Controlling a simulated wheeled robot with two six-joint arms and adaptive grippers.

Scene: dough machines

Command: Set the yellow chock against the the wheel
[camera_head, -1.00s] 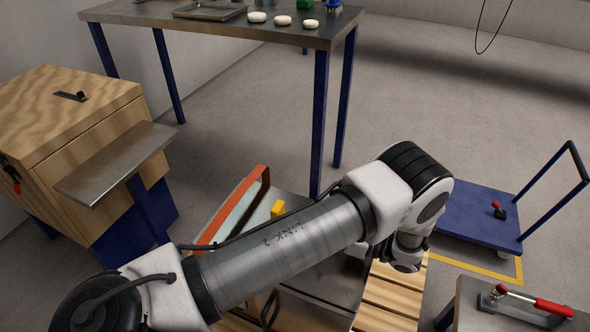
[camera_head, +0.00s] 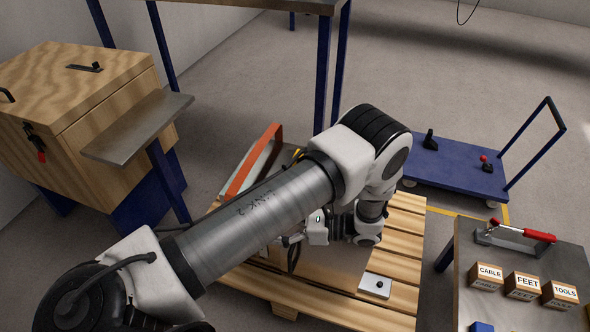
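The blue platform cart (camera_head: 455,170) stands on the floor at right. Its small caster wheels show under the deck, one at the front right (camera_head: 492,204) and one at the front left (camera_head: 409,183). I cannot make out a clear yellow chock; only a small yellow bit (camera_head: 297,153) shows behind my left arm, by the orange-edged machine. My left arm crosses the middle of the view. Its gripper (camera_head: 293,247) points left, low over the wooden pallet, well left of the cart. Its fingers are small and partly hidden, so their opening is unclear. My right gripper is out of view.
The wooden pallet (camera_head: 405,240) carries a grey-brown machine and a small white plate (camera_head: 377,285). A metal table (camera_head: 470,255) at lower right holds a red-handled clamp (camera_head: 525,235) and labelled blocks (camera_head: 522,285). A wooden cabinet (camera_head: 85,100) stands left. Floor behind the cart is clear.

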